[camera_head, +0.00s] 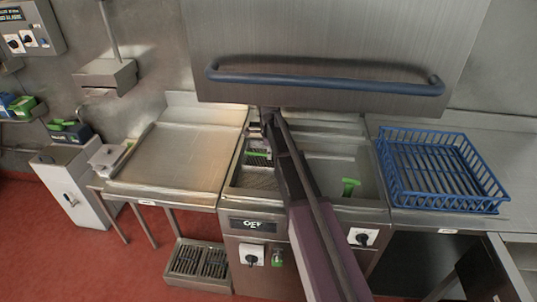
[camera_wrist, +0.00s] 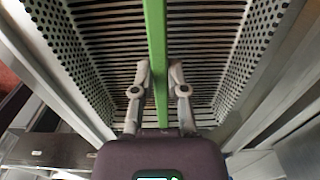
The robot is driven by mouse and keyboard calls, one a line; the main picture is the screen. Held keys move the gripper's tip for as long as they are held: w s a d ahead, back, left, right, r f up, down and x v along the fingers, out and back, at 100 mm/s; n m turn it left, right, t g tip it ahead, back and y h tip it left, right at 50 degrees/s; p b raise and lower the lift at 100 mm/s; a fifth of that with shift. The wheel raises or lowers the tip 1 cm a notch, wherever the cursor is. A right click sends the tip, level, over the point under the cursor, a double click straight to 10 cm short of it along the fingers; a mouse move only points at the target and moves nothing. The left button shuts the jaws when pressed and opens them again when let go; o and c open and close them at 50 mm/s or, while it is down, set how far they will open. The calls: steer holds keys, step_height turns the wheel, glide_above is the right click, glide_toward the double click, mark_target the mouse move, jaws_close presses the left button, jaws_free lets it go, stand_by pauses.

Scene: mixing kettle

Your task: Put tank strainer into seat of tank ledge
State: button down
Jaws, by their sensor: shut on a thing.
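The tank strainer (camera_wrist: 95,50) is a metal basket with perforated side walls and a slatted bottom, crossed by a green bar (camera_wrist: 155,30). My gripper (camera_wrist: 160,72) is shut on this green bar in the wrist view, one finger on each side. In the head view the perforated strainer (camera_head: 262,179) shows in the left part of the tank (camera_head: 325,160), left of my arm, with green near its top. My arm hides part of the tank. I cannot make out the seat of the ledge or whether the strainer touches the tank.
A raised lid with a blue handle (camera_head: 325,83) hangs above the tank. A green-handled item (camera_head: 350,187) stands in the tank's right part. A blue wire basket (camera_head: 440,170) sits on the right counter. The left worktop (camera_head: 180,155) is clear.

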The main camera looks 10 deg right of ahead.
mark_target(270, 161)
steer(key=shift+f, duration=0.2)
steer(key=shift+f+b, duration=2.7)
steer(key=shift+b, duration=0.15)
steer(key=shift+f+b, duration=2.1)
steer(key=c, duration=0.6)
jaws_free()
steer(key=shift+o, duration=0.3)
steer(key=o, duration=0.4)
steer(key=shift+o, duration=0.2)
steer(key=shift+r, duration=0.25)
